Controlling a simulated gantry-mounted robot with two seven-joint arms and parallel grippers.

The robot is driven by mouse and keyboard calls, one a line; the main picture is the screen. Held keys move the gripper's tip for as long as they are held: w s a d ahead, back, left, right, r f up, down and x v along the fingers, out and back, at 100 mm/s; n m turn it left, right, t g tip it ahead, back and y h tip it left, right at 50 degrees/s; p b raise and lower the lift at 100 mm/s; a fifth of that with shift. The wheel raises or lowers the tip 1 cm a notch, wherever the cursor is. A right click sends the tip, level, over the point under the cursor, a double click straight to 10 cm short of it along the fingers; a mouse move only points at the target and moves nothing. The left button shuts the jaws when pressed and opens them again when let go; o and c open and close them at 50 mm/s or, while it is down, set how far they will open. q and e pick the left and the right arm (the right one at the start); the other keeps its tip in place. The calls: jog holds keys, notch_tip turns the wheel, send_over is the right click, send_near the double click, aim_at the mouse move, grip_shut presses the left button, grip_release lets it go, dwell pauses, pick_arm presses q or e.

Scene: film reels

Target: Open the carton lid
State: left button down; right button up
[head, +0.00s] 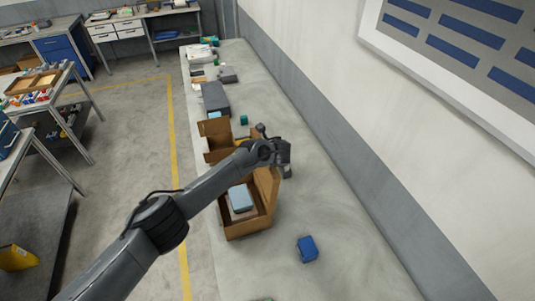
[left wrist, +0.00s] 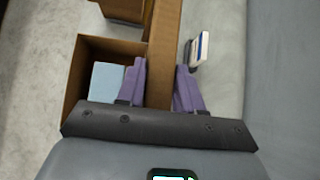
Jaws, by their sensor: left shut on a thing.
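The brown carton (head: 248,229) stands on the long grey bench, and a light-blue box (head: 240,197) lies inside it. Its lid (head: 267,187) stands up along the carton's right side, leaving the top open. In the left wrist view the lid (left wrist: 162,70) runs between the two purple fingers of my left gripper (left wrist: 161,85), which is shut on it. The carton (left wrist: 84,75) and the light-blue box (left wrist: 106,78) show left of the fingers. In the head view my left gripper (head: 285,170) is at the lid's far end, partly hidden by my wrist. My right gripper is not in view.
A second open carton (head: 216,128) stands just behind, partly hidden by my arm. A dark grey case (head: 215,97) lies beyond it. A blue item (head: 307,249) lies on the bench to the front right. The bench right of the carton is mostly clear up to the wall.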

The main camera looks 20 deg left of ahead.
aim_at(272, 169)
pick_arm(q)
jog(key=shift+f, duration=0.1)
jog(key=c, duration=0.8)
grip_release()
jog(key=shift+d, duration=0.1)
jog(key=v, duration=1)
jog(key=shift+s+d+r, duration=0.1)
jog(key=shift+s+r, duration=0.15)
jog(key=shift+r, duration=0.05)
